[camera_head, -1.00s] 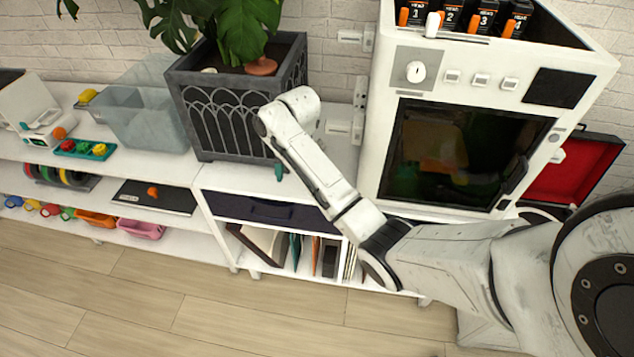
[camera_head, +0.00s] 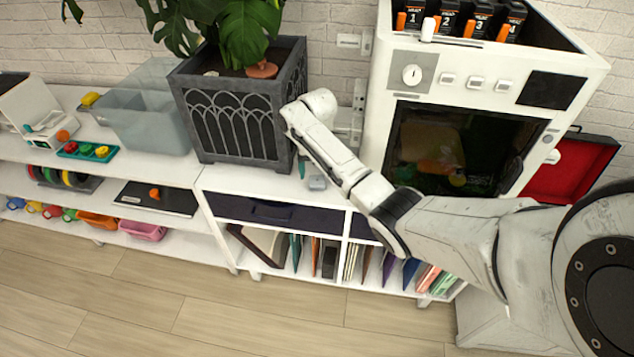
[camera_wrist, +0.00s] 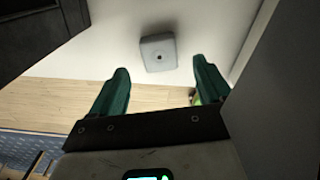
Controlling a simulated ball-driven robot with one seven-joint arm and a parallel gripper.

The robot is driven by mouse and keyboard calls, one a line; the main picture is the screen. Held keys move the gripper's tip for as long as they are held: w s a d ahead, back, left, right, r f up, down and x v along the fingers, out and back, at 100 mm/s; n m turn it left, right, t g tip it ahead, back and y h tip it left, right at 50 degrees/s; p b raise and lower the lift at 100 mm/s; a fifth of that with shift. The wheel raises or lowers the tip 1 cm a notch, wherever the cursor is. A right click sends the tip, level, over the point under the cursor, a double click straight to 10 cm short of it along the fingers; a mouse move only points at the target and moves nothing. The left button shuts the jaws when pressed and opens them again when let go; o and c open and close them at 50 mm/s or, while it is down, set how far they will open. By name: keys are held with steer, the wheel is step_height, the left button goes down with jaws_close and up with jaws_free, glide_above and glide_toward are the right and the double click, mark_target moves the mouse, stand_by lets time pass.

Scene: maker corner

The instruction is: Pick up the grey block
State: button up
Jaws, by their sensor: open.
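The grey block (camera_head: 317,183) lies on the white shelf top, in front of the dark planter's right side and below my arm. In the wrist view the grey block (camera_wrist: 158,52) is a small rounded box with a dark dot in its face. My gripper (camera_wrist: 156,78) has two green fingers spread apart, and the block shows beyond and between their tips, with nothing held. In the head view a green finger of my gripper (camera_head: 302,167) shows just left of the block; the rest is hidden behind my arm.
A dark planter (camera_head: 240,122) with a plant stands left of the block. A white machine (camera_head: 590,75) with a dark window stands to the right. A dark drawer (camera_head: 270,210) and shelves with upright books lie below the white top.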

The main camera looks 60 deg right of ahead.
mark_target(317, 178)
steer(key=shift+w+d+f, duration=0.15)
steer(key=shift+d+f, duration=0.05)
steer(key=shift+f, duration=0.4)
steer(key=shift+w+d+f, duration=0.15)
steer(key=shift+d+f, duration=0.05)
steer(key=shift+f, duration=0.7)
steer(key=shift+s+f, duration=0.2)
steer(key=shift+f, duration=0.3)
steer(key=shift+r+p, duration=0.1)
steer(key=shift+p, duration=0.2)
steer(key=shift+c, duration=0.3)
steer(key=shift+w, duration=0.1)
steer(key=c, duration=1.1)
steer(key=shift+r, duration=0.2)
